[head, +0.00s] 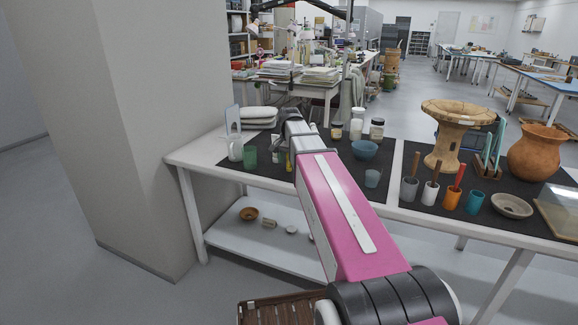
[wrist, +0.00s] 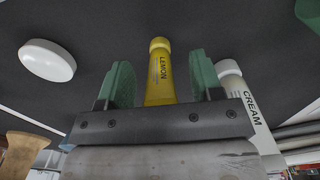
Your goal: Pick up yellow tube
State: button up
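The yellow tube (wrist: 158,75), labelled LEMON, is between the two green fingers of my gripper (wrist: 160,62) in the wrist view. The gripper is open, with a small gap on each side of the tube. The tube's lower part is hidden behind the gripper body. In the head view a small bit of yellow (head: 289,161) shows beside my wrist, at the left part of the table; my fingers are mostly hidden there.
A white CREAM tube (wrist: 247,105) stands close beside the right finger. A white round lid (wrist: 47,60) is at the left. A green cup (head: 250,155) and white mug (head: 236,151) are left of my gripper; a blue bowl (head: 364,149) is right.

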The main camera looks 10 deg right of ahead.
aim_at(288, 158)
jog(key=c, duration=1)
jog(key=shift+o, duration=0.2)
jog(key=shift+r, duration=0.1)
jog(key=shift+r, duration=0.4)
jog(key=r, duration=0.3)
jog(key=shift+s+a+r, duration=0.2)
jog(key=shift+s+r, duration=0.05)
jog(key=shift+r, duration=0.05)
jog(key=s+a+r, duration=0.6)
jog(key=s+a, duration=0.1)
jog(key=a, duration=0.1)
jog(key=shift+s+r, duration=0.25)
jog(key=shift+s, duration=0.1)
